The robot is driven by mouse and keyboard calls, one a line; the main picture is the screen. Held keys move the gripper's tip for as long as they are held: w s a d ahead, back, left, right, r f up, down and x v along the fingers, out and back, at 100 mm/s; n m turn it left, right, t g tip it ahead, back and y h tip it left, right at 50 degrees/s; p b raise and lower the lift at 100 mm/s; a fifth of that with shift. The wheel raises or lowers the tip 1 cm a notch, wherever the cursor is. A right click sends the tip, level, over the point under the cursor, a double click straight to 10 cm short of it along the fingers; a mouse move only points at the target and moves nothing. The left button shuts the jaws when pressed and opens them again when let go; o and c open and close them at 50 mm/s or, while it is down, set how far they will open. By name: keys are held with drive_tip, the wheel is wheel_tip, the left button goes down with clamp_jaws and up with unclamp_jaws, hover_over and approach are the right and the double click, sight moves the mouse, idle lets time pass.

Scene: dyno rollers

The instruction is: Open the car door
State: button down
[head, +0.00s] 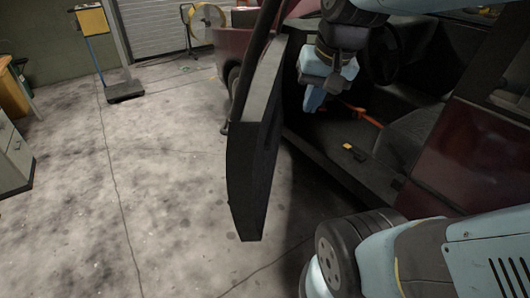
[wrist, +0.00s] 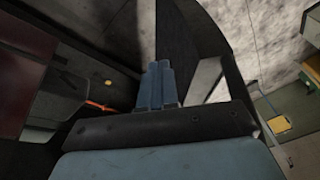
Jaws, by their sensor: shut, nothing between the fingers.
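The dark red car's door (head: 258,150) stands wide open, swung out from the body, with its dark inner side towards the cabin. In the wrist view the dark door panel (wrist: 188,45) lies just beyond and right of the fingers. My gripper (head: 313,100) is on the cabin side of the door, in the gap between the door and the doorway. Its light blue fingers (wrist: 157,82) are together and hold nothing. I cannot tell whether the gripper or arm touches the door. The outer door face and handle are hidden.
The doorway shows a seat (head: 415,135), a steering wheel (head: 382,55) and an orange strap (head: 362,114). A yellow-topped stand (head: 92,22), a yellow fan (head: 207,24) and a grey cabinet (head: 14,155) stand farther off. The concrete floor (head: 150,190) left of the door is clear.

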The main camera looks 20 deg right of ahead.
drive_tip(key=w+d+f+m+g+y, duration=0.3)
drive_tip(key=w+f+m+g+y, duration=0.3)
drive_tip(key=w+f+m+y, duration=0.7)
drive_tip(key=w+d+f+m+t+y, duration=0.1)
drive_tip(key=w+d+f+m+t, duration=0.15)
drive_tip(key=f+m, duration=0.6)
drive_tip(key=w+d+f+m+t+y, duration=0.15)
drive_tip(key=d+f+m+t, duration=0.25)
drive_tip(key=f+m, duration=0.45)
drive_tip(key=w+d+f+m+t, duration=0.3)
drive_tip(key=d+f+m+t, duration=0.1)
drive_tip(key=f+m, duration=0.5)
drive_tip(key=x, duration=1.4)
drive_tip(key=shift+a+f+n, duration=0.2)
drive_tip(key=shift+f+n, duration=0.2)
drive_tip(key=shift+f, duration=0.3)
drive_tip(key=shift+g, duration=0.25)
